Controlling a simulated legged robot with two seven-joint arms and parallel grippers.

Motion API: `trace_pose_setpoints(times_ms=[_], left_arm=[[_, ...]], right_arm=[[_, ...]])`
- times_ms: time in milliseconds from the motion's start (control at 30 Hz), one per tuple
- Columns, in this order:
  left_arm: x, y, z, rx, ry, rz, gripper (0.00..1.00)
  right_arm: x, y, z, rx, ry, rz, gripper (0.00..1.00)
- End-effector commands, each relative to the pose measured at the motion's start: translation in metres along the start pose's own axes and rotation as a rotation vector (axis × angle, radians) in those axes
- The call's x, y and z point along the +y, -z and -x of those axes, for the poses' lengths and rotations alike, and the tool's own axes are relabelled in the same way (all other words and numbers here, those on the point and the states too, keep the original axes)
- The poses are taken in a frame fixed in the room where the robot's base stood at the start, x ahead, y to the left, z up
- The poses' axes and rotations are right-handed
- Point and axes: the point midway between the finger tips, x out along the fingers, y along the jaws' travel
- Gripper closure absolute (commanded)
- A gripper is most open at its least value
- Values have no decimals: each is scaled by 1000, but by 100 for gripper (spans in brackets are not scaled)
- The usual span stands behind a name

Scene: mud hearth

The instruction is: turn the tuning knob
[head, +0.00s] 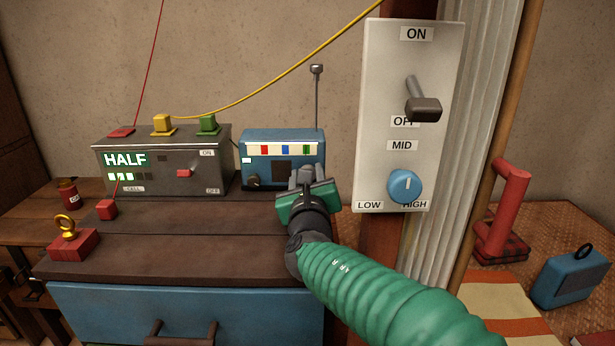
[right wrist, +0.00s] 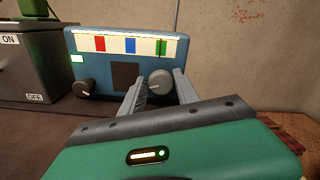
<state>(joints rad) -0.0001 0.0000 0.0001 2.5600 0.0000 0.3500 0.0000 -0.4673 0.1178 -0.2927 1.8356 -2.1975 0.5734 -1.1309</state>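The blue radio (head: 258,140) stands on the dark wooden top, with red, blue and green marks on a pale strip; it also shows in the right wrist view (right wrist: 205,72). Its round grey knob (right wrist: 161,82) is at the right of the front, and a darker knob (right wrist: 86,88) is at the left. No label tells which is for tuning. My right gripper (head: 307,177) is in front of the radio's right side. Its fingers (right wrist: 160,88) are open, one on each side of the grey knob, with gaps visible; contact cannot be told. My left gripper is not in view.
A grey battery box (head: 165,160) reading HALF stands left of the radio. A white panel (head: 380,100) with a lever (head: 422,102) and blue dial (head: 404,186) is close on the right. A red block with a ring (head: 73,243) sits at the front left.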

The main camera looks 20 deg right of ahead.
Motion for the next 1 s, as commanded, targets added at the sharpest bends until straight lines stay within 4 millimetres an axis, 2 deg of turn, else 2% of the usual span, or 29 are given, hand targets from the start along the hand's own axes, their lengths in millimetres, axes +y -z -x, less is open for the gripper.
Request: trace_pose_setpoints(times_ms=[33, 267, 500, 700, 733, 867, 1000], left_arm=[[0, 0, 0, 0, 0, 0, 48], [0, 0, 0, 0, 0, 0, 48], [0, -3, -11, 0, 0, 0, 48], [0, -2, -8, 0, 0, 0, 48], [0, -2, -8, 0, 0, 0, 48], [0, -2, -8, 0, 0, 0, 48], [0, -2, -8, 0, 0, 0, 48]], right_arm=[[0, 0, 0, 0, 0, 0, 71], [1, 0, 0, 0, -1, 0, 100], [1, 3, 0, 0, 0, -47, 100], [1, 1, 0, 2, -1, -47, 100], [1, 1, 0, 2, -1, -47, 64], [1, 1, 0, 2, -1, -47, 47], [0, 0, 0, 1, 0, -47, 45]])
